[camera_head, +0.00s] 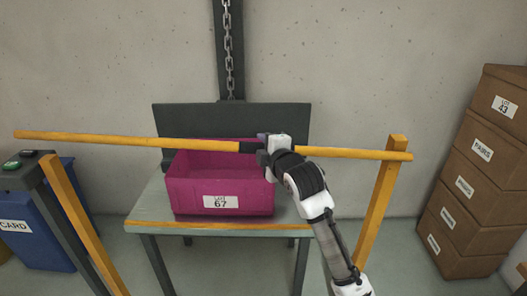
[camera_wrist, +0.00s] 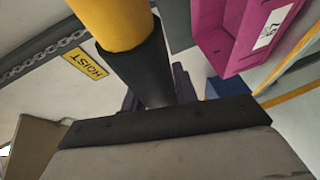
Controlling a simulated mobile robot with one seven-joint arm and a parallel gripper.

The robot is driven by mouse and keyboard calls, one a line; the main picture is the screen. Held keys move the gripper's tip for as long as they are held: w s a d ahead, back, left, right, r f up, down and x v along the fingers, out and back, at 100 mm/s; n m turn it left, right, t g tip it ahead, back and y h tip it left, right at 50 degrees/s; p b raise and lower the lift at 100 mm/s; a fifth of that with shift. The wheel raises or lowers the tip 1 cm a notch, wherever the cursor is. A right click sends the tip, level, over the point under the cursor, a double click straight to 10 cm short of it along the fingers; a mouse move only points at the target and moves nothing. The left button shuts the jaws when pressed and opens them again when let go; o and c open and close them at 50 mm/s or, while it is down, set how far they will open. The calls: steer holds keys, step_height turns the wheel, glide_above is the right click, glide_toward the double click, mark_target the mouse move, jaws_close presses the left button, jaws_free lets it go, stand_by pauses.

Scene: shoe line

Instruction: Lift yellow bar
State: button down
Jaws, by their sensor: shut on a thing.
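The yellow bar (camera_head: 190,144) runs across the head view in front of the magenta crate, tilted slightly down to the right. Its right end lies at the top of a yellow post (camera_head: 380,190). Its left end hangs clear above a second, slanting yellow post (camera_head: 83,226). My gripper (camera_head: 262,146) is shut on the bar at its black grip section. In the wrist view the bar (camera_wrist: 112,20) and its black grip (camera_wrist: 145,70) pass between my fingers (camera_wrist: 155,98); the fingertips are partly hidden behind the grip.
A magenta crate (camera_head: 220,178) labelled LOT 67 sits on a bench (camera_head: 150,205) behind the bar. A blue bin (camera_head: 40,235) and a box with green buttons (camera_head: 28,165) stand left. Stacked cardboard boxes (camera_head: 480,180) stand right. A chain (camera_head: 228,45) hangs behind.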

steer(key=d+r+m+t+y+p, duration=0.1)
steer(key=d+r+m+p, duration=0.25)
steer(key=r, duration=0.65)
steer(key=d+r+m+t+y+p, duration=0.1)
steer(key=d+r+m+p, duration=0.2)
steer(key=r, duration=0.8)
steer(key=d+r+m+t+h, duration=0.1)
steer(key=d+r+m, duration=0.3)
steer(key=d, duration=0.6)
steer(key=d+r+m+t+h+p, duration=0.1)
steer(key=d+r+m+t, duration=0.2)
steer(key=d+r, duration=0.5)
steer(key=shift+d+r+m, duration=0.35)
steer(key=shift+d+m, duration=0.5)
steer(key=shift+d, duration=0.85)
steer(key=c, duration=1.1)
jaws_free()
steer(key=shift+s, duration=0.15)
